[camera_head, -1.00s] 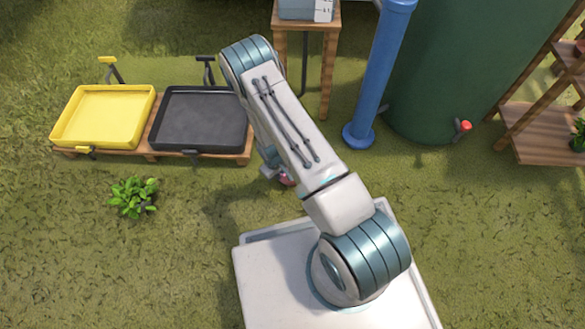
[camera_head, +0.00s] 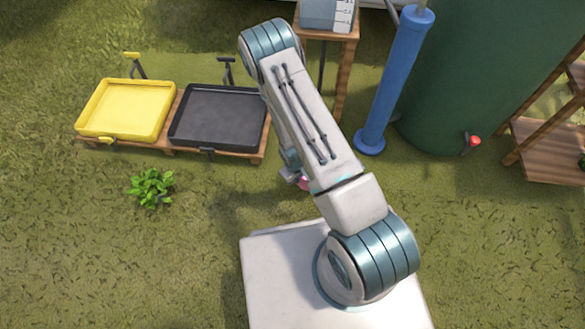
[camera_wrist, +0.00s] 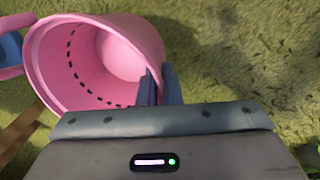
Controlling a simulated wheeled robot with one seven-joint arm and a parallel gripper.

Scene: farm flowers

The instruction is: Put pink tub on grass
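The pink tub (camera_wrist: 68,62) fills the upper left of the wrist view, its open mouth tilted towards the camera, with a dashed line of dark marks inside. My gripper (camera_wrist: 160,84) has one finger inside the tub and one outside, closed on its wall at the rim. In the head view only a small pink piece of the tub (camera_head: 304,183) shows under my arm, and the arm hides most of my gripper. The grass (camera_head: 85,240) is spread all around, and it lies below the tub in the wrist view (camera_wrist: 230,50).
A yellow tray (camera_head: 125,108) and a black tray (camera_head: 217,116) rest on a wooden pallet. A leafy plant (camera_head: 150,188) grows before them. A wooden stand (camera_head: 341,75), blue pole (camera_head: 395,85) and green tank (camera_head: 480,70) stand behind. The left front grass is clear.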

